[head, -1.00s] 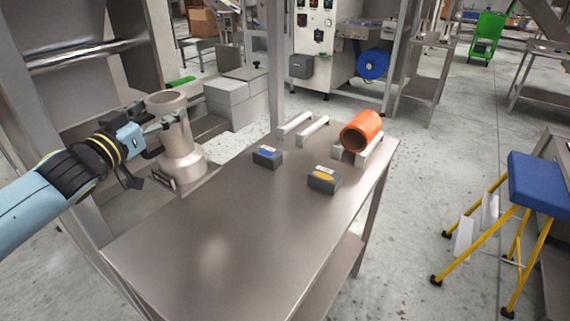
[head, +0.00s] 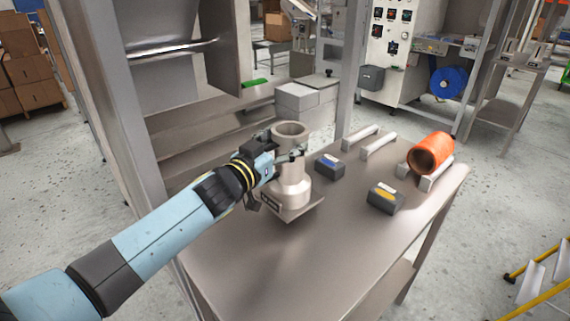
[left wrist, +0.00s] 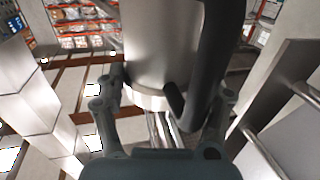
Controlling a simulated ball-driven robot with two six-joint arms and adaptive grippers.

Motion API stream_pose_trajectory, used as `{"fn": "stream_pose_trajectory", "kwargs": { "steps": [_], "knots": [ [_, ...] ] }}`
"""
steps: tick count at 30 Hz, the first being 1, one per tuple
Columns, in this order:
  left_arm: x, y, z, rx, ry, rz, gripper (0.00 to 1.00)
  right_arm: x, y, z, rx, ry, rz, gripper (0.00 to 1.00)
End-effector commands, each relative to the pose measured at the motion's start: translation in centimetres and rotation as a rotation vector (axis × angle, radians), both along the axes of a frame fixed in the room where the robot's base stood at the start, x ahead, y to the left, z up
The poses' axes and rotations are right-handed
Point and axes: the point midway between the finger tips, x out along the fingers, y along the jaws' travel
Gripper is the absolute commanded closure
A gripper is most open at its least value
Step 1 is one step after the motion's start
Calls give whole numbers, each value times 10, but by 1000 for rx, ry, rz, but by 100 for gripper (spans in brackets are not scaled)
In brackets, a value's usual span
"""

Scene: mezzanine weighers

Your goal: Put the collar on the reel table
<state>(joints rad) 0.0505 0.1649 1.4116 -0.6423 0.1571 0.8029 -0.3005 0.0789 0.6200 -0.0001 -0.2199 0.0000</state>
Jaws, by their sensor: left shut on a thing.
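The collar (head: 291,178) is a beige-grey, hollow, upright cylinder with a wider lower part and a square plate at its foot. My left gripper (head: 284,157) is shut on its upper body from the left. In the left wrist view the collar (left wrist: 160,45) fills the space between the fingers. The reel table (head: 300,265) is a brushed steel table below and right of the collar. The collar's foot is over the table's left part; I cannot tell whether it touches the top. My right gripper is out of view.
On the table are a blue-labelled dark block (head: 329,166), a yellow-labelled dark block (head: 385,198), pale bars (head: 379,143) and an orange roll (head: 431,153) at the far right. Grey shelving (head: 165,75) stands left. The table's near part is clear.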

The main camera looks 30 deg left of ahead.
Motion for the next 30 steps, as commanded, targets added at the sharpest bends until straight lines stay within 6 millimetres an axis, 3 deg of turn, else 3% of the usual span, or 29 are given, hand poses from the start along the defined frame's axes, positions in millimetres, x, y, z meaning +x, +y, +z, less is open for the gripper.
{"fn": "stream_pose_trajectory", "kwargs": {
  "steps": [10,22,23,28,30],
  "knots": [
    [1,-3,-40,0,-3,-1,88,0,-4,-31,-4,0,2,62],
    [1,-3,-42,1,-4,-1,88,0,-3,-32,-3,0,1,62],
    [1,-3,-44,1,0,0,28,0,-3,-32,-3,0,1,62],
    [1,-3,-43,1,0,0,6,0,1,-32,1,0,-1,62],
    [1,-3,-43,1,0,0,6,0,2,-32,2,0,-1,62]
  ]
}}
